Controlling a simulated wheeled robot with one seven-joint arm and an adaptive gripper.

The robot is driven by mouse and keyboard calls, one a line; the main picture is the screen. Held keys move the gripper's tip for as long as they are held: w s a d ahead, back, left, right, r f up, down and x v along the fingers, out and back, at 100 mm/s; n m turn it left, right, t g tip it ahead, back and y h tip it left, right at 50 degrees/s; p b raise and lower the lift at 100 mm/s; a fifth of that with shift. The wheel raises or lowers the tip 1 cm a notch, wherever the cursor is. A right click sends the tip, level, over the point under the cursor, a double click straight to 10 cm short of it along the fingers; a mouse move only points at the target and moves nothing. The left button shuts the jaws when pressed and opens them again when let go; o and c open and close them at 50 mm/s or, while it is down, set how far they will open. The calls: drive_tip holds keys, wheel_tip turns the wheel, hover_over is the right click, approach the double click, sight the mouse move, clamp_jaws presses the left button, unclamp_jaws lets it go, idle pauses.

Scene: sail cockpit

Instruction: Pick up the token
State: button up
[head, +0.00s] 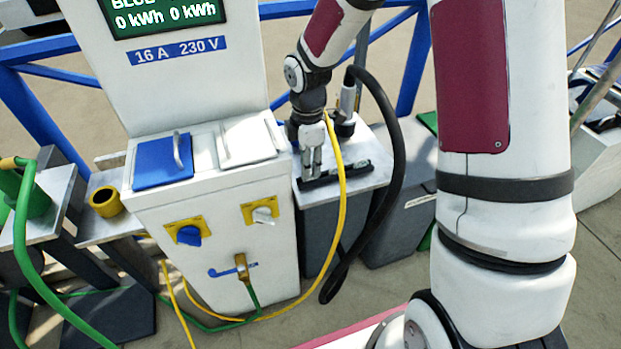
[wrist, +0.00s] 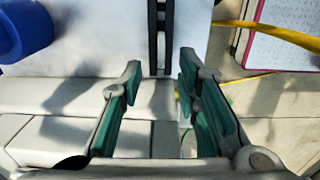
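I cannot make out a token in either view. A black slotted rail (head: 346,172) lies on a small pale table (head: 372,180) right of the white pedestal; it also shows beyond my fingers in the wrist view (wrist: 160,35). My gripper (head: 312,172) points down over the left part of this table, close to the rail. In the wrist view my gripper (wrist: 160,78) is open, with a wide gap between its green-padded fingers and nothing seen held. The fingers hide part of the rail in the head view.
The white pedestal (head: 225,215) stands left of my gripper, with a blue lid (head: 163,162). A yellow cable (head: 339,190) hangs beside my gripper and a black cable (head: 398,150) loops to its right. A blue cylinder (wrist: 22,28) shows in the wrist view.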

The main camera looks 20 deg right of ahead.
drive_tip(key=shift+f, duration=1.4)
drive_tip(key=shift+c, duration=0.6)
clamp_jaws()
drive_tip(key=shift+r, duration=0.15)
